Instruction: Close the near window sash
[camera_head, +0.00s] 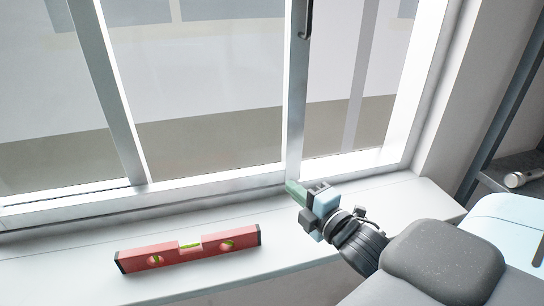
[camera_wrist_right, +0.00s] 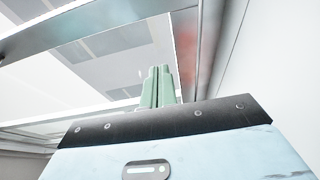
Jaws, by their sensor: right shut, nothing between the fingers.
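The near window sash (camera_head: 296,110) shows in the head view as a pale upright stile with a dark handle (camera_head: 306,20) near its top. A glazed area lies to the left of the stile, and a gap or pane lies to its right; I cannot tell which. My right gripper (camera_head: 292,188) is at the foot of this stile, just above the sill, with its green fingers shut and empty. The fingers (camera_wrist_right: 158,88) also show pressed together in the right wrist view. I cannot tell whether they touch the stile. My left gripper is not in view.
A red spirit level (camera_head: 210,246) lies on the white sill (camera_head: 70,270), left of my right gripper. The right window jamb (camera_head: 425,85) and wall stand to the right. A grey shelf (camera_head: 510,165) holds a small white cylindrical object (camera_head: 520,178).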

